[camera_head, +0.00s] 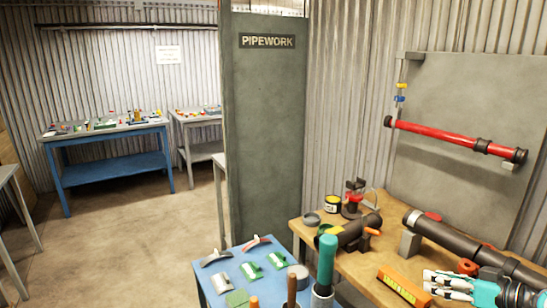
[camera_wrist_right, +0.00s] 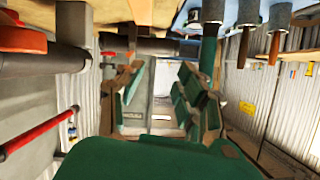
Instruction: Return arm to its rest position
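My right gripper (camera_head: 430,284) is at the bottom right of the head view, with pale fingers and a teal body. It is over the wooden workbench (camera_head: 375,283), beside an orange box-shaped block (camera_head: 403,284). In the right wrist view, which looks upside down, the two fingers of the right gripper (camera_wrist_right: 163,98) stand apart with an empty gap between them. My left arm and left gripper are not in the head view.
Dark pipes (camera_head: 430,228) lie on the bench near my right arm. A red pipe (camera_head: 450,136) hangs on the wall panel. A blue table (camera_head: 232,268) with clamps and upright handled tools stands to the left. The floor (camera_head: 130,225) further left is clear.

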